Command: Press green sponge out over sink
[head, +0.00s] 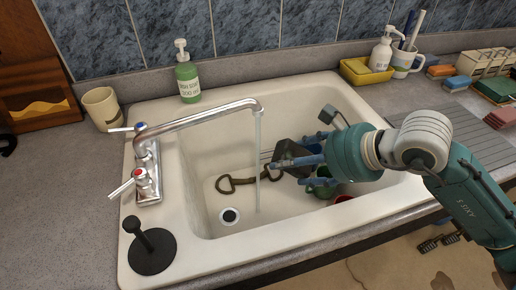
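The white sink (205,222) holds several items, and a thin stream of water (257,160) runs from the faucet (215,117) into it. My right gripper (287,173) reaches in from the right over the basin, its bluish fingers spread apart. I see no sponge between them. A dark square item (291,153) lies behind the fingers. A green item (322,188) shows just below them, partly hidden; I cannot tell if it is a sponge or a cup. A green block like a sponge (497,88) lies on the counter at the far right. My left gripper is not in view.
A green soap bottle (187,76), a beige cup (102,108) and a yellow caddy (359,73) stand around the sink. A black plunger-like item (151,250) stands front left.

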